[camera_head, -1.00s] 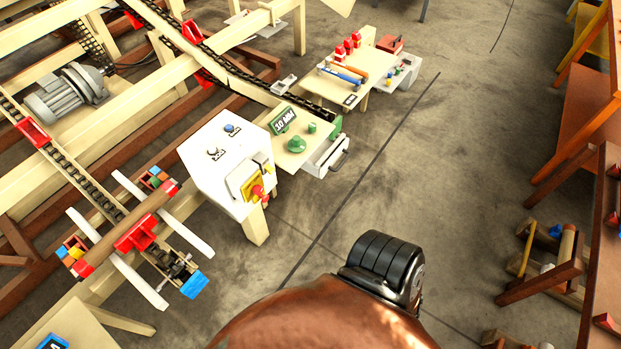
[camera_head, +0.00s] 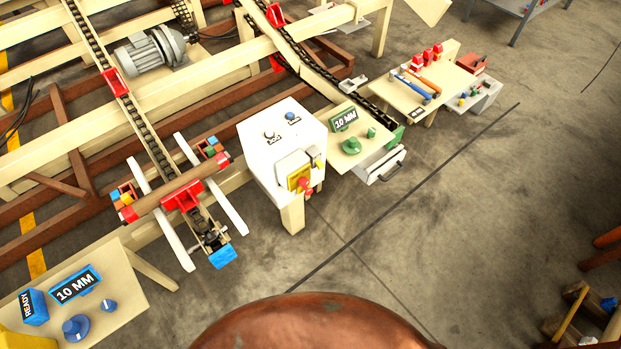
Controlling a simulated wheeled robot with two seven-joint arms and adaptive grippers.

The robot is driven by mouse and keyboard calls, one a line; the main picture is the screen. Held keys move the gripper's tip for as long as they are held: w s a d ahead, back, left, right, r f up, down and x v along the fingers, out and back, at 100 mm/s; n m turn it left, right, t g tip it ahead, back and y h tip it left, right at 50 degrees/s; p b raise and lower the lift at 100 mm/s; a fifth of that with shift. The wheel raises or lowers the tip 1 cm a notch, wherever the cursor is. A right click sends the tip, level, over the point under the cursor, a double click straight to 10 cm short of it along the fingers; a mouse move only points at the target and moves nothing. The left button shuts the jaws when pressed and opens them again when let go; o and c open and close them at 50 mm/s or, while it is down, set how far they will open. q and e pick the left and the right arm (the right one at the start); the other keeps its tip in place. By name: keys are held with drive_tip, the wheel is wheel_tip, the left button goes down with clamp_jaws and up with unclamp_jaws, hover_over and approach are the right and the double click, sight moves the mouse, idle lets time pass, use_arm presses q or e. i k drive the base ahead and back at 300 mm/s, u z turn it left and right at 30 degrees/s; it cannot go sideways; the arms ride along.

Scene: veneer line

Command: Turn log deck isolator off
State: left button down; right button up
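A white control box (camera_head: 281,150) stands on a cream post beside the log deck. Its front face carries a yellow plate (camera_head: 299,177) with a red rotary handle (camera_head: 305,187), which looks like the isolator. The exact angle of the handle is too small to tell. Two small switches, one pale (camera_head: 269,134) and one blue (camera_head: 291,117), sit on the top of the box. Neither of my grippers is in view.
A log (camera_head: 175,188) lies across the chain deck left of the box. A cream table with a 10 MM sign (camera_head: 75,288) and blue knobs is at lower left. A bench with a green knob (camera_head: 351,146) stands right of the box.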

sight(304, 181)
drive_tip(key=k, duration=1)
drive_tip(key=u, duration=1.2)
drive_tip(key=i, duration=1.15)
drive_tip(key=z, duration=0.75)
